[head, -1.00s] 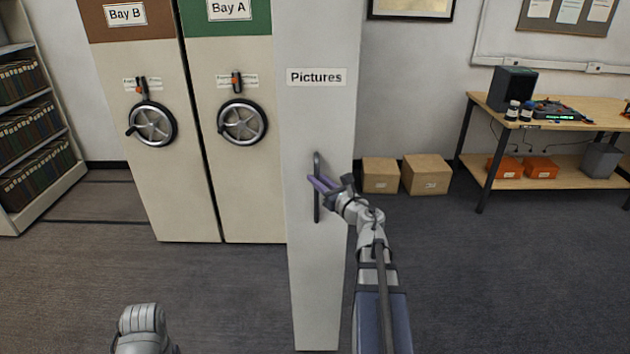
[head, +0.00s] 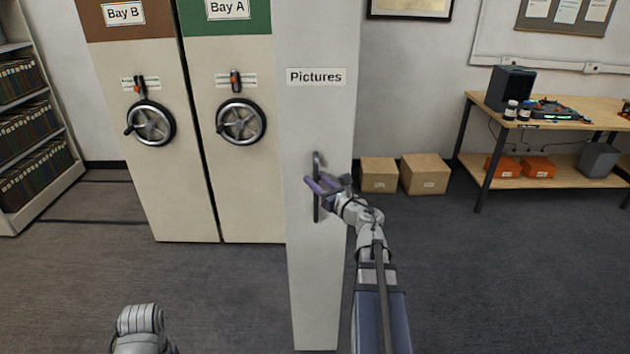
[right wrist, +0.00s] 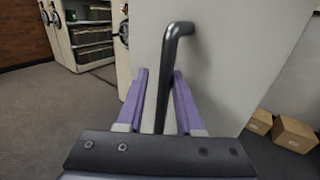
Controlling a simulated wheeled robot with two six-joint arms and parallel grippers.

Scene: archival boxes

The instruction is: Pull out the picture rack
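The picture rack (head: 321,270) is a tall, pale grey narrow panel labelled "Pictures", standing in the middle of the head view. Its dark vertical bar handle (head: 317,207) is on the front face. My right gripper (head: 315,184) is at the handle.
Bay B (head: 146,190) and Bay A (head: 243,195) cabinets with handwheels stand left of the rack. Cardboard boxes (head: 425,174) sit on the floor at the right, beside a wooden workbench (head: 488,102). Dark carpet in front is clear.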

